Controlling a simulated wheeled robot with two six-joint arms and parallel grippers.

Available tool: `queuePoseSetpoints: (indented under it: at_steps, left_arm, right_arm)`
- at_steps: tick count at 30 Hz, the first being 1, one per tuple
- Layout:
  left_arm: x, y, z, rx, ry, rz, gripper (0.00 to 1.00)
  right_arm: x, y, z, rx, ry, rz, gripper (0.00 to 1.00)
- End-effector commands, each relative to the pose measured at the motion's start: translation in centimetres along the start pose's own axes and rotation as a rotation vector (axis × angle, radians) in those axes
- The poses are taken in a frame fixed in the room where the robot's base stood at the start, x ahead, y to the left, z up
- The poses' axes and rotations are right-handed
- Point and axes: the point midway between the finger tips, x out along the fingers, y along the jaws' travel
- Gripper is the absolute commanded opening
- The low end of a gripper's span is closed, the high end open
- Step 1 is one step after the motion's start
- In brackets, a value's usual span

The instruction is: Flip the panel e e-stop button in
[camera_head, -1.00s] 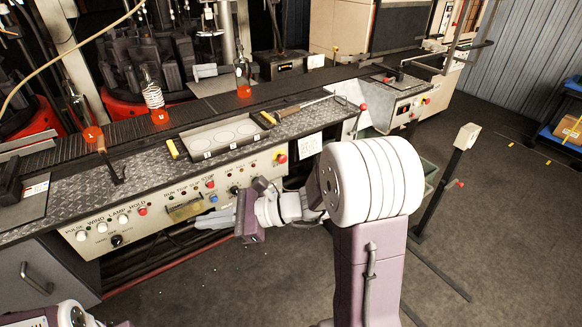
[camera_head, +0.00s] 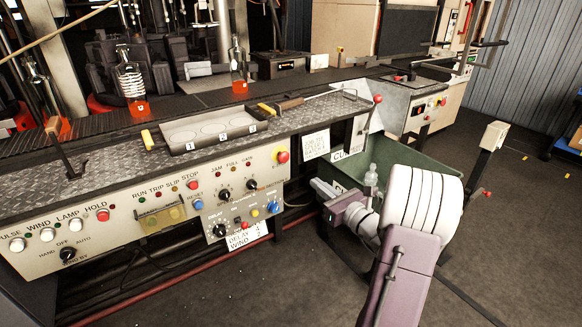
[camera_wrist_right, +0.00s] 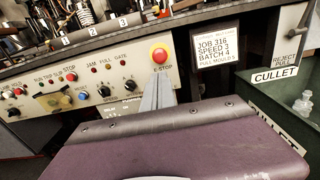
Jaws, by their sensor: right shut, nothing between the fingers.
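The e-stop button (camera_head: 283,156) is a red mushroom head on a yellow ring at the right end of the cream control panel (camera_head: 120,222). In the right wrist view the e-stop button (camera_wrist_right: 159,54) shows just beyond my fingers, above an E-STOP label. My right gripper (camera_head: 318,187) is shut and empty, in front of the bench and to the lower right of the button. In the right wrist view its grey fingertips (camera_wrist_right: 161,80) lie just below the button, apparently apart from it. My left gripper is out of view.
Other knobs and buttons crowd the panel to the left. A white job card (camera_head: 316,144) hangs to the right. A green cullet bin (camera_head: 420,165) stands behind my right arm. A red-knobbed lever (camera_head: 377,99) rises above the bench edge.

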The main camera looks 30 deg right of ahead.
Motion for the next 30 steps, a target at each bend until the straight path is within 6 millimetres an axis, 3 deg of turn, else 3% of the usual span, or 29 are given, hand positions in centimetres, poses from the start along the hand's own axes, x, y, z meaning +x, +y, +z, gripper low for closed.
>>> queuePoseSetpoints:
  at_steps: [5,21,30]
  left_arm:
    - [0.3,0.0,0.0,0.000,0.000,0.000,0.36]
    - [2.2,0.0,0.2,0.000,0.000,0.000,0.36]
    - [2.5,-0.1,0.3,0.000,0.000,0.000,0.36]
  right_arm:
    - [1.1,0.1,-0.1,-0.001,0.001,0.004,0.00]
    - [11.9,0.2,-0.2,-0.001,0.000,0.004,0.00]
    - [14.1,0.1,0.0,0.000,0.000,0.002,0.00]
